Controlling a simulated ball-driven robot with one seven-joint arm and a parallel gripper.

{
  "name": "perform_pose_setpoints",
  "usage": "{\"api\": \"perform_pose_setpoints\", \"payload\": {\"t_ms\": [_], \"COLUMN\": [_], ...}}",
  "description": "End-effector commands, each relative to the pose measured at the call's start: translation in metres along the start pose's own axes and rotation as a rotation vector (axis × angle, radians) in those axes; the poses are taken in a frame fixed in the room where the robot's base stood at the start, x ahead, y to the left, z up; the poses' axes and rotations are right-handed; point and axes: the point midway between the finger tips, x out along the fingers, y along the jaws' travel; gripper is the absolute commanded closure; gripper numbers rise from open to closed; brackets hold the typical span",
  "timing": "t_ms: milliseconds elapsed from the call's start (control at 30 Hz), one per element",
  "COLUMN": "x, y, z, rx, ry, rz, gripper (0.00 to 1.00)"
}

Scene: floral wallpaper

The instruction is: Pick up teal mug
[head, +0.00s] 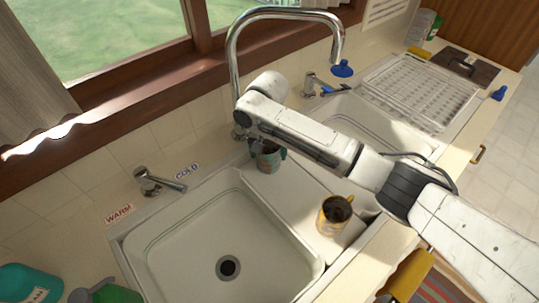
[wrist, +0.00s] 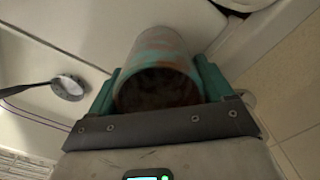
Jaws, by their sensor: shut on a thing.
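The teal mug (head: 268,160) has brownish patches and stands out below the end of my arm, on or just above the divider between the two sinks, close to the faucet base. I cannot tell whether it touches the surface. My gripper (head: 262,145) is shut on it. In the wrist view the mug (wrist: 158,48) fills the space between the two teal fingers of my gripper (wrist: 160,78), its dark inside facing the camera. My arm hides part of the area behind it.
A yellow mug (head: 334,216) with dark contents stands on the divider, nearer the front. The tall curved faucet (head: 233,65) rises right behind my gripper. The left sink (head: 190,238) is empty.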

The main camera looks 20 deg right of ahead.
Motion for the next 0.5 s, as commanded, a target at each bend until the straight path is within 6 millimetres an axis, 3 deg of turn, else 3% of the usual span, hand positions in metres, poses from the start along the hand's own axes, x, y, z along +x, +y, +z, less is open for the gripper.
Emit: {"api": "perform_pose_setpoints", "payload": {"t_ms": [133,500], "x": [-0.0009,-0.0075], "y": [-0.0001,-0.0008], "z": [-0.0004,-0.0006], "rx": [0.0,0.0], "ry": [0.001,0.002], "rz": [-0.001,-0.003], "gripper": [0.6,0.6]}}
